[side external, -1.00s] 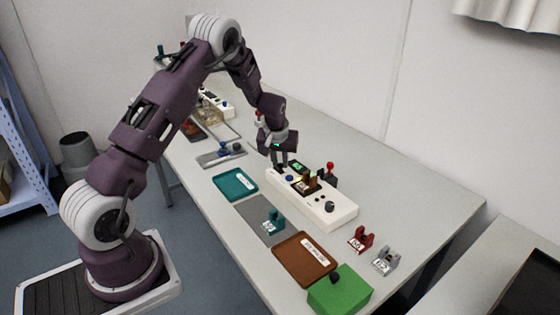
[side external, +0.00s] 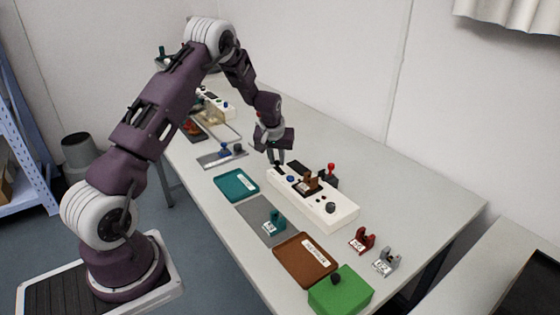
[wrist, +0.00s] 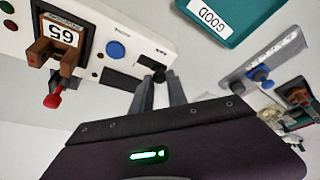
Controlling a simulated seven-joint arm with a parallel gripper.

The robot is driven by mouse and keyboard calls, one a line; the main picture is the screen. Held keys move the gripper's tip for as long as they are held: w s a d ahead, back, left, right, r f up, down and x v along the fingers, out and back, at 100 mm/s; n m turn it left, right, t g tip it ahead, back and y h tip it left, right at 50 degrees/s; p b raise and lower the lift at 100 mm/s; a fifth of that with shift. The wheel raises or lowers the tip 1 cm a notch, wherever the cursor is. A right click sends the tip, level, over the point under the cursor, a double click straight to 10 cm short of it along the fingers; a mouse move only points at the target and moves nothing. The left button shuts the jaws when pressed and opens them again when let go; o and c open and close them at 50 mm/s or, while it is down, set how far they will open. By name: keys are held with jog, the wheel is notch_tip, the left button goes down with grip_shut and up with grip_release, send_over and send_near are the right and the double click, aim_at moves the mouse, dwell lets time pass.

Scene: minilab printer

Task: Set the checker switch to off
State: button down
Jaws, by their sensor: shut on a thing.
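The checker is a long white box (side external: 342,212) on the table, and its panel (wrist: 92,25) fills the upper left of the wrist view. The small black switch (wrist: 158,72) is at the panel's end, beside a dark slot. My gripper (side external: 278,167) is at the far left end of the checker, pointing down. In the wrist view my gripper's fingers (wrist: 160,84) are close together, shut on the switch and partly hiding it. The switch's exact position is hard to tell. The checker's display (side external: 299,167) is dark.
A brown holder marked 65 (wrist: 58,48) sits on the checker beside a blue button (wrist: 115,49). A teal tray (side external: 233,195) and brown tray (side external: 290,270) lie in front. A green box (side external: 352,296) and red (side external: 362,240) and grey (side external: 386,262) pieces stand to the right.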

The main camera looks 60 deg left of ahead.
jog(key=c, duration=1.3)
grip_release()
jog(key=shift+a, duration=0.25)
jog(key=s+d+r+m+t+h, duration=0.1)
jog(key=s+d+r, duration=0.3)
jog(key=d+r, duration=0.3)
jog(key=s+d+r+m, duration=0.2)
jog(key=s+d+r, duration=0.25)
jog(key=r, duration=0.35)
jog(key=s+d+r+m+t+h, duration=0.1)
jog(key=s+d+r, duration=0.3)
jog(key=d+r, duration=0.35)
jog(key=s+d+r+m, duration=0.1)
jog(key=s+d, duration=0.4)
jog(key=s, duration=0.5)
jog(key=s+d+r+m+h, duration=0.1)
jog(key=s+d+m, duration=0.3)
jog(key=s, duration=0.6)
jog(key=shift+s+d+r, duration=0.15)
jog(key=shift+s+d, duration=0.2)
jog(key=shift+d, duration=0.05)
